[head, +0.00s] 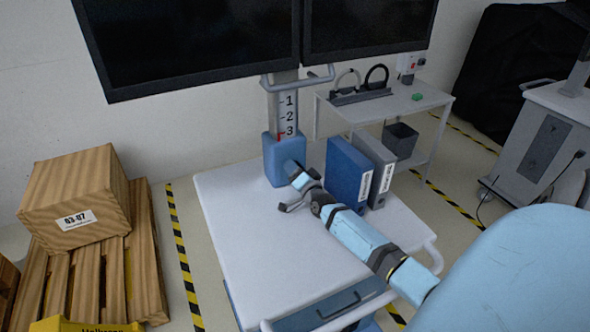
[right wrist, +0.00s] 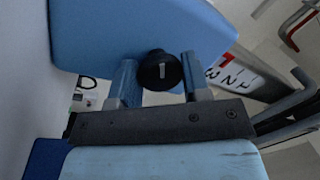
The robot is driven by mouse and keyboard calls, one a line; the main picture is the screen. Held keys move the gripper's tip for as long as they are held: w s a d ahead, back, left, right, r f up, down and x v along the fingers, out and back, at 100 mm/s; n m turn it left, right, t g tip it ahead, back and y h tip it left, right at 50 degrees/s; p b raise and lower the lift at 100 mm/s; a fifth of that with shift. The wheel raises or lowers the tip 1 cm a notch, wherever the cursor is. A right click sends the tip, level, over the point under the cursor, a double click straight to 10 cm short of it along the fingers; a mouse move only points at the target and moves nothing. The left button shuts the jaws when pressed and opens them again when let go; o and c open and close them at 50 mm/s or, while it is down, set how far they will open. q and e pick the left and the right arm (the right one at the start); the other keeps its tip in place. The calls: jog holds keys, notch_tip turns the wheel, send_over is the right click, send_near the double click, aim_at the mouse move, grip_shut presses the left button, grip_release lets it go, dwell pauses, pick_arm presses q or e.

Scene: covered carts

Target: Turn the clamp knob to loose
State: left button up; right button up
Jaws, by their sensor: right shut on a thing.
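The clamp knob (right wrist: 155,58) is a round black knob with a short white mark, on the side of the blue clamp block (right wrist: 110,35). In the head view the blue clamp block (head: 270,158) sits round the foot of the monitor post (head: 283,105). My right gripper (head: 296,172) reaches the block's right side and hides the knob there. In the right wrist view my right gripper (right wrist: 160,85) has one finger on each side of the knob and is shut on it. My left gripper is not in view.
A blue binder (head: 345,172) and a grey binder stand on the white cart top (head: 240,240), close to the right of my gripper. Two dark monitors (head: 190,40) hang above. The cart's left side is clear.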

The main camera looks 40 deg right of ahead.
jog(key=o, duration=0.9)
jog(key=shift+s, duration=0.15)
jog(key=b+v, duration=0.2)
jog(key=v, duration=1.1)
jog(key=shift+s+a+f, duration=0.1)
jog(key=shift+s, duration=0.2)
